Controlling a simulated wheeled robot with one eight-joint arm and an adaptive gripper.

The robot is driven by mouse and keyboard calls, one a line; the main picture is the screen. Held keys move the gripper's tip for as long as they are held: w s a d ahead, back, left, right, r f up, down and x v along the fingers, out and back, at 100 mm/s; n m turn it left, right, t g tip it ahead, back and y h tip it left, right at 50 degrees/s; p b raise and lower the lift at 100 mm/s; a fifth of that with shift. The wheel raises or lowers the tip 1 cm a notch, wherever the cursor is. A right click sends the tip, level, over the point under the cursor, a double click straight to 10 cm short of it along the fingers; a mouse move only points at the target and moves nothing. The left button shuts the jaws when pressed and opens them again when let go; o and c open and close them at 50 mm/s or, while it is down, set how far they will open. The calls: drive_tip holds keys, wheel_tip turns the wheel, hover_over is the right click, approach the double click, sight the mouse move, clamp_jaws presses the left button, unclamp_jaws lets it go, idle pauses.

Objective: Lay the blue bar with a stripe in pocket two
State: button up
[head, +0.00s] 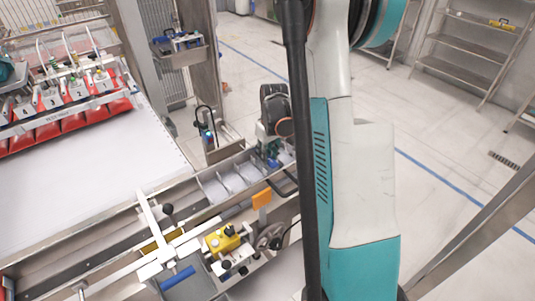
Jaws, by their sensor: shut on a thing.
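My gripper (271,154) is at the upper end of a row of open pockets (235,183), left of my arm. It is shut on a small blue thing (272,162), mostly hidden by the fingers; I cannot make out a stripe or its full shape. Another blue bar (177,277) lies in a grey tray (197,288) at the bottom; no stripe can be told on it. The pockets look light grey with thin dividers, and I can read no numbers on them. The far end of the row is partly hidden by my gripper and arm.
A yellow block with black knobs (222,240) and an orange tab (262,198) stand near the pockets. A white bar (154,219) crosses the metal rail. A broad white surface (90,195) lies left, with numbered red bins (72,125) behind it. Shelves stand at upper right.

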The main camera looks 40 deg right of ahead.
sight(270, 160)
drive_tip(key=shift+f, duration=0.25)
drive_tip(key=o, duration=1.1)
drive_tip(key=shift+c, duration=0.2)
drive_tip(key=shift+f+b, duration=0.1)
drive_tip(key=shift+b, duration=0.2)
drive_tip(key=shift+r+p, duration=0.5)
drive_tip(key=shift+p, duration=0.05)
wheel_tip(270, 160, up, 12)
drive_tip(key=s+p, duration=0.1)
drive_tip(key=p, duration=0.1)
drive_tip(key=shift+s+r, duration=0.2)
drive_tip(key=shift+r, duration=0.05)
